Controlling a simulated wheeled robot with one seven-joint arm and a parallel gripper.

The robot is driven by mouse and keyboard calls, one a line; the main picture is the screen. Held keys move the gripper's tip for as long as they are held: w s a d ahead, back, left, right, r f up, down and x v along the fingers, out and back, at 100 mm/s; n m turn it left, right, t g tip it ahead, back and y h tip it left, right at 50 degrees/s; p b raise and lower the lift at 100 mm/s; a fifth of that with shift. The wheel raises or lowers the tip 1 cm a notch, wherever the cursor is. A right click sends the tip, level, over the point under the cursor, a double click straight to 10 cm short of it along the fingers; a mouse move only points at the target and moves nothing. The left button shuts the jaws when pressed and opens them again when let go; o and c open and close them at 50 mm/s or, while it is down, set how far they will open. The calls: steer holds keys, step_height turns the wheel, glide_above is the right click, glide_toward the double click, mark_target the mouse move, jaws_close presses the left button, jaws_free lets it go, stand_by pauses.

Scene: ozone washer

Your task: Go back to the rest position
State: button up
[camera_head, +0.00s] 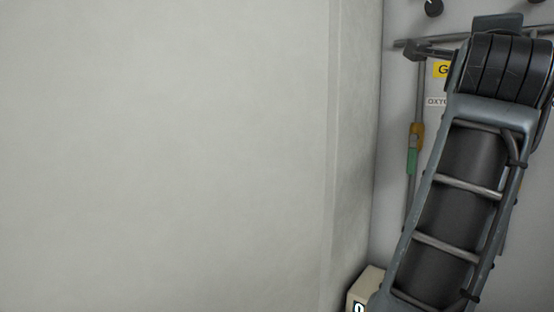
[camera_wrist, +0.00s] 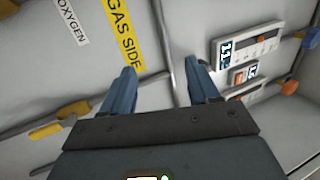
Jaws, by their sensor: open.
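My gripper (camera_wrist: 160,68) shows in the wrist view as two blue fingers standing apart, with nothing between them. Past the fingers is a pale panel with a yellow "GAS SIDE" label (camera_wrist: 124,32) and a white "OXYGEN" label (camera_wrist: 72,20). The fingertips appear apart from the panel, though the exact gap is hard to judge. In the head view my arm covers the right side and hides much of the panel. I cannot clearly make out the gripper there.
A meter with a digital readout (camera_wrist: 247,47) is on the panel at right, with an orange knob (camera_wrist: 289,87) near it. A yellow handle (camera_wrist: 73,109) lies left. A yellow-green pipe fitting (camera_head: 414,150) and a beige box (camera_head: 366,287) are beside my arm. A bare wall (camera_head: 165,155) fills the left.

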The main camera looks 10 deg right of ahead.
steer(key=a+f+n+t+y, duration=0.3)
steer(key=f+n, duration=0.3)
steer(key=f, duration=0.3)
steer(key=a+f+n+t+y, duration=0.2)
steer(key=f+n, duration=0.5)
steer(key=f, duration=0.1)
steer(key=s+a+f+n+y, duration=0.2)
steer(key=s+f+n+y, duration=0.25)
steer(key=f, duration=0.45)
steer(key=s+a+f+n+y, duration=0.25)
steer(key=s+f+n, duration=0.2)
steer(key=f, duration=0.45)
steer(key=s+a+f+n+g+y, duration=0.1)
steer(key=s+f, duration=0.3)
steer(key=s, duration=0.7)
steer(key=s+a+f+n+g+y, duration=0.1)
steer(key=s+f, duration=0.4)
steer(key=s, duration=0.6)
steer(key=s+a+f+n+g+y, duration=0.1)
steer(key=s+a+f+n+g, duration=0.2)
steer(key=s, duration=0.8)
step_height(320, 180, down, 2)
steer(key=shift+s+a+f+g, duration=0.2)
steer(key=shift+a+f+g, duration=0.05)
steer(key=shift+g, duration=0.05)
